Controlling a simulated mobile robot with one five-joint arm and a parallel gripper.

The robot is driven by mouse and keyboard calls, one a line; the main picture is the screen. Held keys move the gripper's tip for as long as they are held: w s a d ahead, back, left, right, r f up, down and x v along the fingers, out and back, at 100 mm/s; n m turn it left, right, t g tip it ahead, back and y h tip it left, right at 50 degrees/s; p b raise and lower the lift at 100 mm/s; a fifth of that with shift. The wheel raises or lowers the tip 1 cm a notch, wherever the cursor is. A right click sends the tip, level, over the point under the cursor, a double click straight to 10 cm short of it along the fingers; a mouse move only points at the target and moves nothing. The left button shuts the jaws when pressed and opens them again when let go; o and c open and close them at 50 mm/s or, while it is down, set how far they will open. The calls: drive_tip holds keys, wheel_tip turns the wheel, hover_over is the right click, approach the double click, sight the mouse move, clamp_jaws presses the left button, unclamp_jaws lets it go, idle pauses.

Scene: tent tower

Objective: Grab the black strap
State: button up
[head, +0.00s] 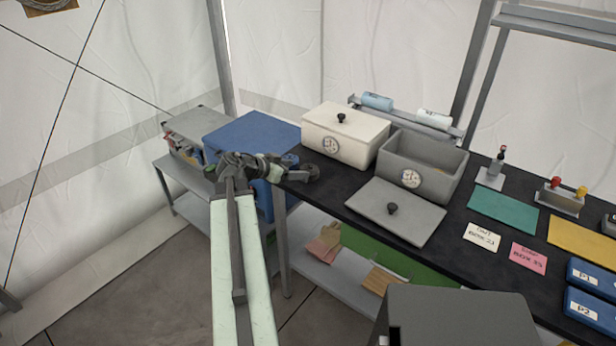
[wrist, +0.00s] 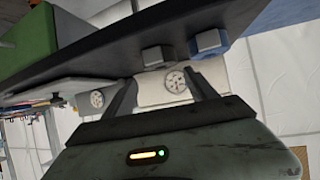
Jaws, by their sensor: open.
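A small dark coil, which looks like the black strap (head: 311,171), sits at the left end of the black tabletop in the head view. It also shows as a dark grey lump in the wrist view (wrist: 157,56), where the scene is upside down. A blue coil (head: 290,160) sits beside it. My gripper (head: 276,170) is just left of the coils in the head view, partly overlapping the blue bin. In the wrist view its two fingers (wrist: 163,88) are spread with nothing between them. The dark coil appears beyond the fingertips, apart from them.
A lidded white box (head: 345,133) and an open grey box (head: 425,165) stand behind the coils. A grey lid (head: 395,212) lies flat in front. The blue bin (head: 250,135) is left of the table (head: 330,198). A lower shelf holds brownish items.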

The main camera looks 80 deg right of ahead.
sight(308, 170)
drive_tip(key=b+x, duration=0.2)
drive_tip(key=x, duration=0.2)
drive_tip(key=b+x, duration=0.2)
drive_tip(key=x, duration=0.1)
drive_tip(key=shift+d+f, duration=0.2)
drive_tip(key=shift+f, duration=0.2)
drive_tip(key=shift+s+d, duration=0.1)
drive_tip(key=shift+s, duration=0.1)
drive_tip(key=shift+r, duration=0.15)
drive_tip(key=shift+c, duration=0.7)
drive_tip(key=c, duration=0.9)
